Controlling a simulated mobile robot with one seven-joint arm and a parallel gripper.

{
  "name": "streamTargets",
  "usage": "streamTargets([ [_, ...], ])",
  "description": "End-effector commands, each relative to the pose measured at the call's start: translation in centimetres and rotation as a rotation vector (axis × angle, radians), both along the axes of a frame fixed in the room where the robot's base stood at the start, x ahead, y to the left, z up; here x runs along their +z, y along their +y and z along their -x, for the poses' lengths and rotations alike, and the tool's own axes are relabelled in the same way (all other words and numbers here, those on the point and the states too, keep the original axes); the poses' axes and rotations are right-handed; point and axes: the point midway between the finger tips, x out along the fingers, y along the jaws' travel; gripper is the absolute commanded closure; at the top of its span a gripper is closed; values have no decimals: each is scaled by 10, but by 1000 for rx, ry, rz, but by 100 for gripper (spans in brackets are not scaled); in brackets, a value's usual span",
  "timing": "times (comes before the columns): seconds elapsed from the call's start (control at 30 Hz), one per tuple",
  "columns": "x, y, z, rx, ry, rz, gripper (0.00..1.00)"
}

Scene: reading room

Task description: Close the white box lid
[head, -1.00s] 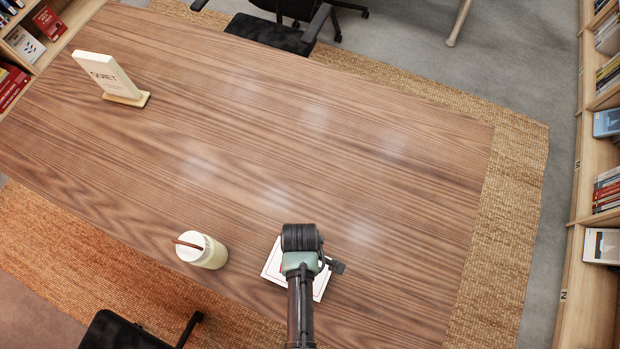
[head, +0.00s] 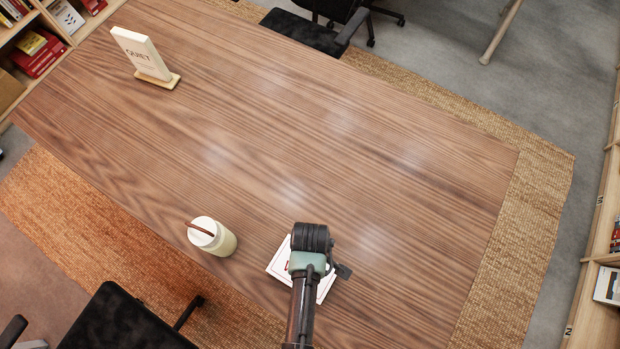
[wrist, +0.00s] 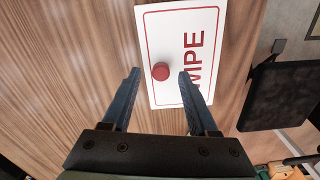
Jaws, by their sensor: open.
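A white flat rectangular piece (wrist: 205,50) with a thin red border and red letters ending in "IPE" lies below my gripper in the wrist view. A small round red knob (wrist: 160,71) stands on it. In the head view this white piece (head: 278,267) lies on the table, partly hidden by my arm. I cannot tell whether it is the box lid, and no open white box shows. My gripper (wrist: 158,73) is open and empty, its two blue-grey fingers seen on either side of the knob. Whether they touch it is unclear.
A pale lidded cup (head: 213,238) with a brown handle stands left of my arm on the wooden table (head: 390,160). A "QUIET" sign (head: 143,55) stands at the far left. The table's middle is clear. A black chair (head: 125,320) is at the near edge.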

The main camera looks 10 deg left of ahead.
Motion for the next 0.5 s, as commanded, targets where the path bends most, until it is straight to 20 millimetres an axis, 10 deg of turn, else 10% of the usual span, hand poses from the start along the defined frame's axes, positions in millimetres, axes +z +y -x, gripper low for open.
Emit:
streamTargets([
  [0.5, 93, 0, 0, 0, -3, -1, 40],
])
